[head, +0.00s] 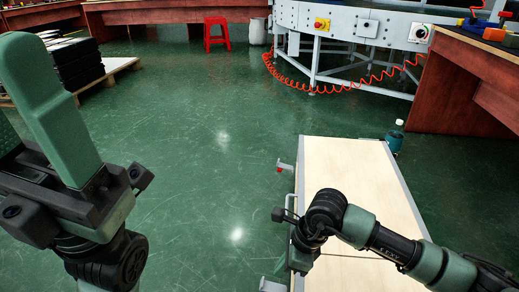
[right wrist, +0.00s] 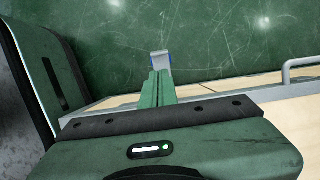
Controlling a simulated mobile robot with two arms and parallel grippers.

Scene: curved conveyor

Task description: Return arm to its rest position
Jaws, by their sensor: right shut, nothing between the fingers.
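My right arm comes in from the right of the head view, low over a pale flat bench (head: 345,170) with grey edge rails. Its wrist bends near the bench's left edge, and the fingers cannot be made out there. In the right wrist view my right gripper (right wrist: 160,76) is shut, its green fingers together with nothing between them. The fingers lie over the bench edge with green floor beyond.
A bottle (head: 395,137) stands against the bench's right side. An orange coiled hose (head: 340,91) hangs below a white machine (head: 350,22). A red stool (head: 216,35) and a pallet with black stacks (head: 76,62) are farther back. The green floor in the middle is clear.

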